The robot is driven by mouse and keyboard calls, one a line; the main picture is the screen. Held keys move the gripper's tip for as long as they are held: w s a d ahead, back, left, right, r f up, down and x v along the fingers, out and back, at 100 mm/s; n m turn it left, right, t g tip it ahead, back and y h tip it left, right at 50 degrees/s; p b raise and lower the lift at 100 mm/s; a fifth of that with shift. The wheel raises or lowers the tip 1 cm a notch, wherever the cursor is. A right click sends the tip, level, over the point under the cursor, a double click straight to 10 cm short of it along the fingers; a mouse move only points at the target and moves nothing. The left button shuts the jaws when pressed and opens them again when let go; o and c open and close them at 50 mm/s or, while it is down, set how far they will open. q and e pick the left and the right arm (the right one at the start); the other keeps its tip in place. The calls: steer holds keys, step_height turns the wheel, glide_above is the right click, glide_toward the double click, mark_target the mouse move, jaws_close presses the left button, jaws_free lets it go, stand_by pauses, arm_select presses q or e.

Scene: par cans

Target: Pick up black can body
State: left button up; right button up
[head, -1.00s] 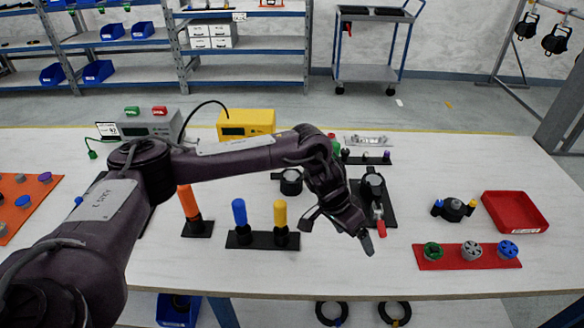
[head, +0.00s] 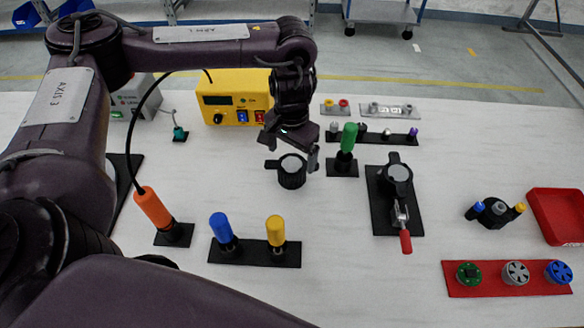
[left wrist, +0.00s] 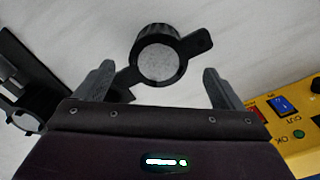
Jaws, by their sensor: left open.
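The black can body (head: 292,172) is a short black cylinder with a pale grey top and a side tab, standing on the white table. It also shows in the left wrist view (left wrist: 160,58), just beyond the fingertips. My left gripper (head: 293,153) points down above and just behind it, open and empty. In the left wrist view the two fingers (left wrist: 157,80) stand wide apart on either side of the can's near edge. I cannot tell whether they touch it. My right gripper is not in view.
Beside the can are a green-handled tool (head: 348,140) and a black clamp fixture (head: 398,190) with a red-tipped lever. A yellow power box (head: 235,97) stands behind. Orange (head: 154,208), blue (head: 221,228) and yellow (head: 275,231) handles stand in front. A red tray (head: 560,215) is far right.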

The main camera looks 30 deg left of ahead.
mark_target(292, 164)
arm_select(q)
step_height(292, 164, down, 4)
steer(key=shift+d+r+p, duration=0.1)
steer(key=shift+p, duration=0.2)
steer(key=shift+f, duration=0.4)
steer(key=shift+c, duration=0.2)
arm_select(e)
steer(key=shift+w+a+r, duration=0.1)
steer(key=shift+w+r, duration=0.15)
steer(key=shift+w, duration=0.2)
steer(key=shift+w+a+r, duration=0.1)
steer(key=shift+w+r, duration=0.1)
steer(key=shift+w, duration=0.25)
arm_select(q)
steer(key=c, duration=1.2)
steer(key=shift+w+r, duration=0.1)
steer(key=shift+c, duration=0.6)
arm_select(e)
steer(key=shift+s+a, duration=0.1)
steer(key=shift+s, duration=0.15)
